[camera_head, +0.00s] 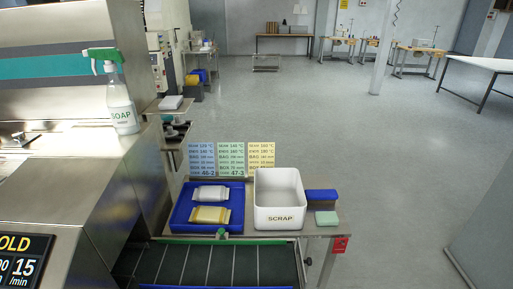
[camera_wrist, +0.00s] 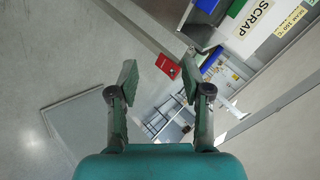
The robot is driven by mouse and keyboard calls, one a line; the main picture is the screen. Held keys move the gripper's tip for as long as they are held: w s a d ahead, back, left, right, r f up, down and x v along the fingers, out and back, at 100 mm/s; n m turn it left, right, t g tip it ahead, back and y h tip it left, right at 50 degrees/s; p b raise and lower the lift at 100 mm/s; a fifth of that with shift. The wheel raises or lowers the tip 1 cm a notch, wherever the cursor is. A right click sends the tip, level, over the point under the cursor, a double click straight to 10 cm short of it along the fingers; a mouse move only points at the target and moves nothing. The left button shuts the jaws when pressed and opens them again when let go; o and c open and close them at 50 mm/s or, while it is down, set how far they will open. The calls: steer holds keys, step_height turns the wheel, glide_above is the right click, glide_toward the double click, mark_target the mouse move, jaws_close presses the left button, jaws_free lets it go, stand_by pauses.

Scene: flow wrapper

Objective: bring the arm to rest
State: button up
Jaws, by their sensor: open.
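My gripper (camera_wrist: 158,84) shows in the wrist view with its two fingers spread apart and nothing between them. It is open and empty. Beyond the fingers are the floor, a table edge and a red tag (camera_wrist: 168,66). The arm and gripper do not show in the head view.
A side table holds a blue tray (camera_head: 179,222) with a white and a yellow packet, a white SCRAP bin (camera_head: 278,219), a blue block (camera_head: 321,195) and a green sponge (camera_head: 327,218). A soap bottle (camera_head: 120,103) stands on the machine at left.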

steer(key=s+d+f+n+t, duration=0.1)
steer(key=s+f+n, duration=0.25)
steer(key=s, duration=0.45)
steer(key=s+d+f+n+t, duration=0.1)
steer(key=s+f+n, duration=0.25)
steer(key=s, duration=0.45)
steer(key=s+r+n+t, duration=0.1)
steer(key=s+r+n, duration=0.2)
steer(key=s, duration=0.4)
steer(key=s+r+n+t, duration=0.1)
steer(key=s+r+n, duration=0.2)
steer(key=s, duration=0.5)
steer(key=shift+d+r+y, duration=0.25)
steer(key=shift+d+y, duration=0.05)
steer(key=shift+d, duration=0.15)
